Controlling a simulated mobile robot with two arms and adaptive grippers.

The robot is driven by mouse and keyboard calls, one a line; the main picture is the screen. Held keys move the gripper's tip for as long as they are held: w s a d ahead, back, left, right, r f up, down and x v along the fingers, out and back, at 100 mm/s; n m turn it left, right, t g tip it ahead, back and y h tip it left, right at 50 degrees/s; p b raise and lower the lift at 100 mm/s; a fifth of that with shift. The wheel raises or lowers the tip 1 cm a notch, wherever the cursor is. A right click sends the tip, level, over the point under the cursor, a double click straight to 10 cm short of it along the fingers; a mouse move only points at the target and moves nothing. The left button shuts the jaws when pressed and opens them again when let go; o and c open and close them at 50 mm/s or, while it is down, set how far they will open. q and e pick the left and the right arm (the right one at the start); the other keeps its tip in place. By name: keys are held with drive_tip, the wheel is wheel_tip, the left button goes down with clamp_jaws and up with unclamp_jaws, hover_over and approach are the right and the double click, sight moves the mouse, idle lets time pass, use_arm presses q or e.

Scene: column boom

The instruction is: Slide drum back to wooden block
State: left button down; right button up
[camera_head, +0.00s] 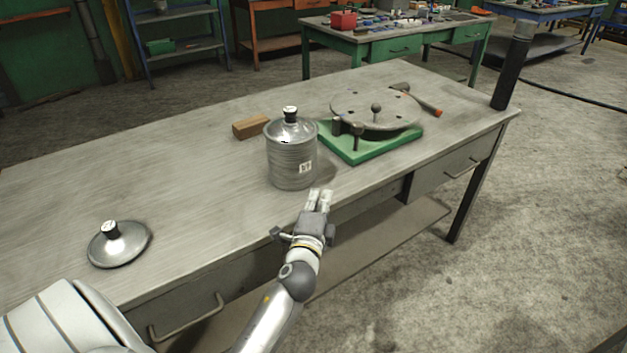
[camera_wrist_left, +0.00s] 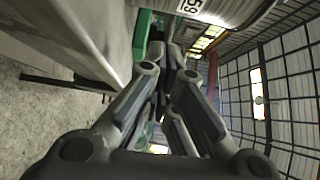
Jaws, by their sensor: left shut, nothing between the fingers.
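The drum (camera_head: 291,156) is a ribbed grey metal cylinder with a knobbed lid and a small white label. It stands upright on the workbench, and its labelled side shows at the top of the left wrist view (camera_wrist_left: 235,8). The wooden block (camera_head: 251,127) lies behind the drum and slightly left, with a small gap seeming to lie between them. My left gripper (camera_head: 319,193) is shut and empty at the bench's front edge, just in front of the drum and a little right. Its fingers also show in the left wrist view (camera_wrist_left: 172,62). Whether they touch the drum is unclear. My right gripper is not in view.
A loose metal lid (camera_head: 119,244) with a knob lies at the front left of the bench (camera_head: 190,180). Right of the drum, a round metal plate (camera_head: 375,107) sits over a green base (camera_head: 372,152). An orange-handled tool (camera_head: 425,104) lies behind it. Bare bench lies left of the block.

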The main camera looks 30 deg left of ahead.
sight(313, 182)
use_arm(q)
drive_tip(key=w+a+p, duration=0.1)
drive_tip(key=w+a, duration=0.2)
drive_tip(key=shift+w+a, duration=0.6)
drive_tip(key=shift+a, duration=0.25)
